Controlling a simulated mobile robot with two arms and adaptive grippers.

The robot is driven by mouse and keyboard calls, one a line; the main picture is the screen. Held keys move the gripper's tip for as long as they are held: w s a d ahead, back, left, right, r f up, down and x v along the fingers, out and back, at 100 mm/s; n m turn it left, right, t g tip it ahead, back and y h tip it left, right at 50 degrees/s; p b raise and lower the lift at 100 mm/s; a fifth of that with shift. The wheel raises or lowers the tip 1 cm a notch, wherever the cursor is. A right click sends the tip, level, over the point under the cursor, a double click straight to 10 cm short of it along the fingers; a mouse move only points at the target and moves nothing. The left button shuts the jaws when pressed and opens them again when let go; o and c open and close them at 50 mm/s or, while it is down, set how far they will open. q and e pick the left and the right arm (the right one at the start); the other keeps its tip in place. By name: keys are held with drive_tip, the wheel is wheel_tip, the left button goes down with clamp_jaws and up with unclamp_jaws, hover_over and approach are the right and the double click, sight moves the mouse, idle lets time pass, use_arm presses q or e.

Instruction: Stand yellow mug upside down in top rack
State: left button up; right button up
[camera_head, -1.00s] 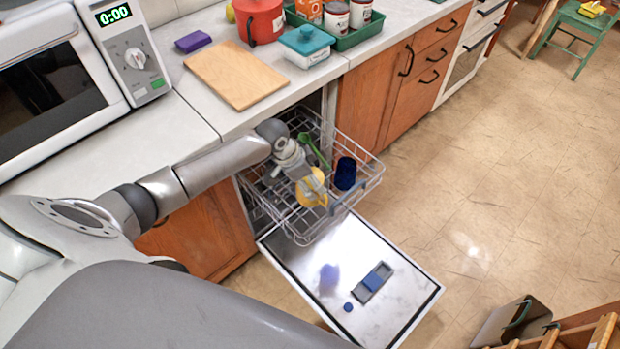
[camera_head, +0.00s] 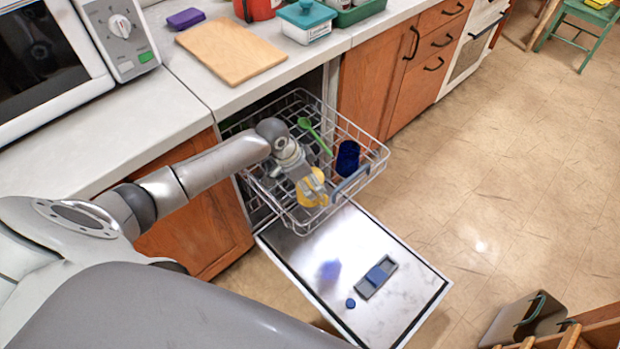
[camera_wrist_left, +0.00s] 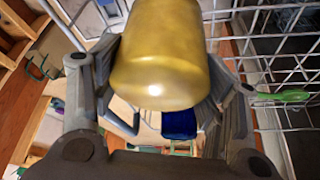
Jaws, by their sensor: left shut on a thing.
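The yellow mug (camera_head: 306,192) is at the dishwasher's pulled-out wire rack (camera_head: 372,172), near its front left part. My left gripper (camera_head: 313,187) is shut on the mug and partly hides it in the head view. In the left wrist view the yellow mug (camera_wrist_left: 165,55) sits between the two fingers of my left gripper (camera_wrist_left: 160,85), with a smooth, rounded closed end towards the camera. Its opening is hidden. I cannot tell whether it touches the rack wires. My right gripper is not in view.
A dark blue cup (camera_head: 347,157) stands in the rack to the right of the mug. A green spoon (camera_head: 315,134) lies further back. The dishwasher door (camera_head: 320,245) is open below. A cutting board (camera_head: 232,51) lies on the counter.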

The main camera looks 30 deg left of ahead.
use_arm(q)
drive_tip(key=shift+f+b, duration=0.3)
drive_tip(key=shift+f, duration=0.35)
drive_tip(key=o, duration=1.3)
